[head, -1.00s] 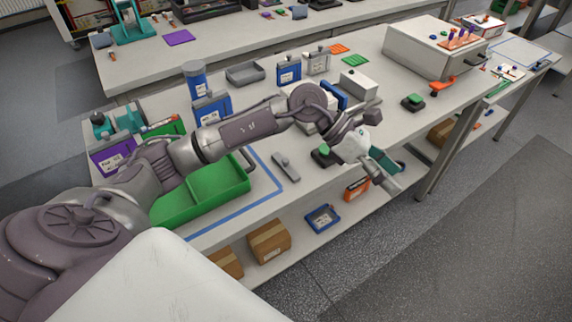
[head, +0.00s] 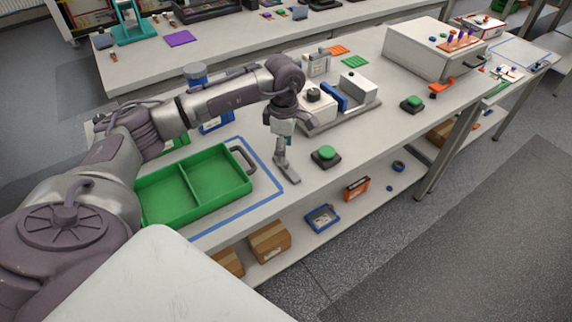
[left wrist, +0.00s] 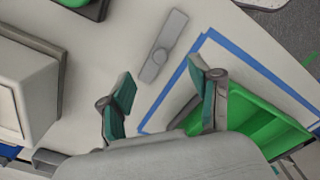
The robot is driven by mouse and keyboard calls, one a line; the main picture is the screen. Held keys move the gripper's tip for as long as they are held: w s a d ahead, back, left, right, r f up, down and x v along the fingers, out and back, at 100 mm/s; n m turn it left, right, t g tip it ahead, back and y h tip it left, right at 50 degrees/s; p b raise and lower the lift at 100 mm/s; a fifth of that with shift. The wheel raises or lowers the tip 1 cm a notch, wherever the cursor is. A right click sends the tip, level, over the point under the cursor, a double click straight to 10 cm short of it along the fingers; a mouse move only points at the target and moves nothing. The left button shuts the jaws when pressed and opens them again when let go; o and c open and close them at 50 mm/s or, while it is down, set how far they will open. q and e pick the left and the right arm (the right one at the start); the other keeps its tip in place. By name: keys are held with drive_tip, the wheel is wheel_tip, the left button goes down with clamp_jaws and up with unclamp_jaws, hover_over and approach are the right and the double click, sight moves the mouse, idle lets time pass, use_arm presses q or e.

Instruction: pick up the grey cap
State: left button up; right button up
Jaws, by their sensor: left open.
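The grey cap (head: 290,175) appears to be the flat, narrow grey piece lying on the bench, right of the green tray. I cannot tell the height gap. My right gripper is not in view.
A green two-part tray (head: 237,185) stands inside blue tape (head: 262,165) to the left. A green button on a dark base (head: 326,156) is close on the right. A white-and-blue fixture (head: 352,92) stands behind. The bench's front edge is near.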

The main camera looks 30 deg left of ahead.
sight(286, 166)
use_arm(q)
drive_tip(key=f, duration=0.1)
drive_tip(key=f+p, duration=0.1)
drive_tip(key=f, duration=0.1)
drive_tip(key=f+p, duration=0.1)
drive_tip(key=shift+d+f, duration=0.3)
drive_tip(key=shift+f, duration=0.4)
drive_tip(key=c, duration=1.1)
